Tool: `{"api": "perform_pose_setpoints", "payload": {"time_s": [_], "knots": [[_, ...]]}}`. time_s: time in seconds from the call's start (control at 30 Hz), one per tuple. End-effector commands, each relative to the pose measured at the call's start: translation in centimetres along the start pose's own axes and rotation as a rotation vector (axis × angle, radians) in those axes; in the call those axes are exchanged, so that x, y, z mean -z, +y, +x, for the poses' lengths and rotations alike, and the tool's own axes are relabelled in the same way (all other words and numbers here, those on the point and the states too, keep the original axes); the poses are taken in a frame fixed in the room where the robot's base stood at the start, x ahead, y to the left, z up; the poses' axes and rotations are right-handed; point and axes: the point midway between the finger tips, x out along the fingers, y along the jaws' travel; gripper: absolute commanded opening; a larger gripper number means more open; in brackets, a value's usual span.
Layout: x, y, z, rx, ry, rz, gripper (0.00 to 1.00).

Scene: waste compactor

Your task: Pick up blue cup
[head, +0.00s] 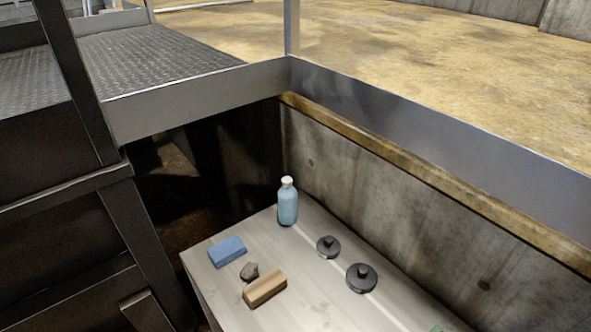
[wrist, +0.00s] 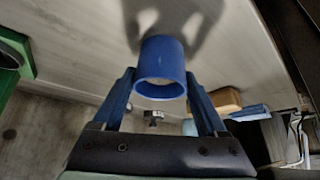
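The blue cup (wrist: 161,57) shows in the wrist view, its round open rim turned toward the camera. My gripper (wrist: 160,72) has one finger on each side of the cup, with the fingertips along its side walls. The fingers lie very close to the cup, and I cannot tell whether they press on it. Whether the cup's base touches the grey tabletop (wrist: 75,45) is hidden. Neither the cup nor my gripper shows in the head view.
On the table (head: 222,289) stand a light-blue bottle (head: 288,206), a blue block (head: 227,252), a grey stone (head: 249,271), a wooden block (head: 265,289) and two black knobbed discs (head: 328,246) (head: 362,278). A concrete wall (head: 390,205) borders the table. A green object (wrist: 14,75) is at the left in the wrist view.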

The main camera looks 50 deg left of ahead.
Motion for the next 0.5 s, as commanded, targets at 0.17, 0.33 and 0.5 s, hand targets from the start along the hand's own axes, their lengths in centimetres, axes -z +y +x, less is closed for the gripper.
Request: {"api": "perform_pose_setpoints", "payload": {"time_s": [0.17,0.33,0.5], "knots": [[-0.01,0.00,-0.01,0.000,0.000,0.000,0.41],[-0.01,0.00,-0.02,0.000,0.000,0.000,0.10],[0.04,-0.01,-0.04,0.000,0.001,0.000,0.10]]}}
